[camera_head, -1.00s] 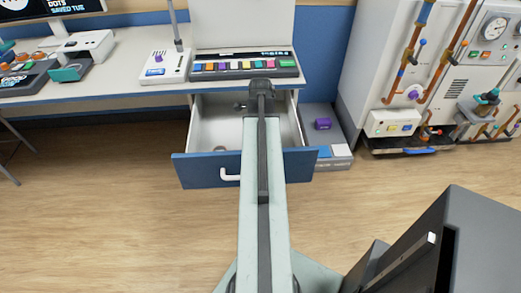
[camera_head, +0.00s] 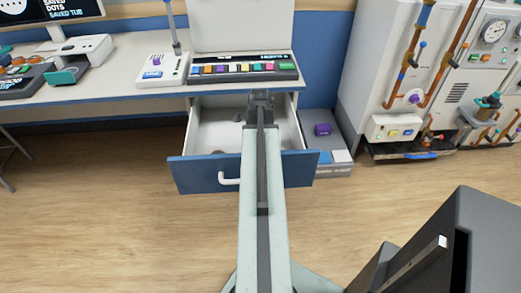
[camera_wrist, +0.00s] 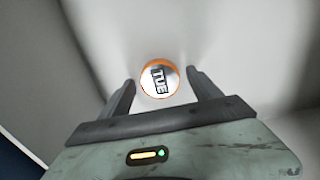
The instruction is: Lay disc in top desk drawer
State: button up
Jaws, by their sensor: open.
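The disc (camera_wrist: 159,80) is round and white with an orange rim and "TUE" on its face. In the wrist view it shows between and beyond my fingertips, with pale drawer surfaces around it. My gripper (camera_wrist: 160,92) is open, a finger to each side of it; no contact is visible. The top desk drawer (camera_head: 203,174) is pulled open, with a blue front and white handle. In the head view my gripper (camera_head: 260,97) is over the drawer, partly hidden by my arm. A small orange-brown sliver shows behind the drawer front; I cannot tell if it is the disc.
The desk top (camera_head: 120,88) above the drawer bears a panel with coloured buttons (camera_head: 243,67) and a white device (camera_head: 161,70). A grey unit with a purple block (camera_head: 323,129) stands right of the drawer. A piped machine (camera_head: 455,75) is farther right.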

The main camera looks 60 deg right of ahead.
jog(key=shift+r, duration=0.15)
notch_tip(320, 180, up, 12)
jog(key=p, duration=1.2)
